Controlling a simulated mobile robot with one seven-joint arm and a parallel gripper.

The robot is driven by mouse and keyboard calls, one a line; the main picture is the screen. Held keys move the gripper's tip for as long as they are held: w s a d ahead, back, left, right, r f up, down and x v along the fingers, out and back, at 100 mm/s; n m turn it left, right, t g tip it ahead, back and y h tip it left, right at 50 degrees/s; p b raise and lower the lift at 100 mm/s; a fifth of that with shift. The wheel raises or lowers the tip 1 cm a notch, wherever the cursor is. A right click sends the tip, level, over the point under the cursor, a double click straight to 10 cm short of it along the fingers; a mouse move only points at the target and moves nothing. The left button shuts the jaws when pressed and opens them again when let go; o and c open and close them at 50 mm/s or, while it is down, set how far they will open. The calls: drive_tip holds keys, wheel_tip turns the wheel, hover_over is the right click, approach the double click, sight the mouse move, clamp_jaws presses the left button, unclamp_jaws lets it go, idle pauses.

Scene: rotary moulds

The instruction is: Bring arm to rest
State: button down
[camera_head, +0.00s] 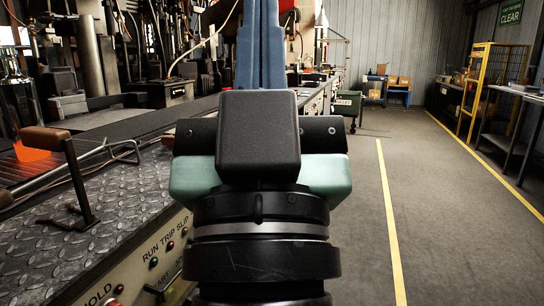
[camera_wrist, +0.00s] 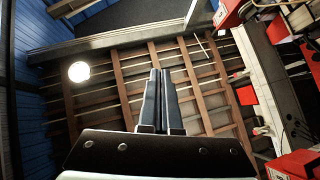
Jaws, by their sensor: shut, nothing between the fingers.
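My gripper (camera_head: 261,42) points upward in the middle of the head view, its two blue-grey fingers together and its tips cut off by the top edge. Nothing is held in it. In the wrist view the fingers (camera_wrist: 162,74) lie side by side against the roof, with a dark bracket below them. My wrist and arm stand upright in front of the head camera and hide part of the bench behind. The gripper touches nothing that I can see.
A machine bench (camera_head: 60,250) with a tread-plate top and labelled panel runs along the left. A brown-handled lever (camera_head: 46,139) stands on it. Open grey floor (camera_head: 365,230) with yellow lines lies right. A yellow rack (camera_head: 484,85) stands far right. The wrist view shows roof beams and a lamp (camera_wrist: 78,72).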

wheel_tip(320, 180, up, 40)
drive_tip(key=s+h+p, duration=0.1)
drive_tip(key=s+p, duration=0.1)
drive_tip(key=p, duration=3.6)
drive_tip(key=shift+d+f+m, duration=0.25)
drive_tip(key=shift+d+m, duration=0.05)
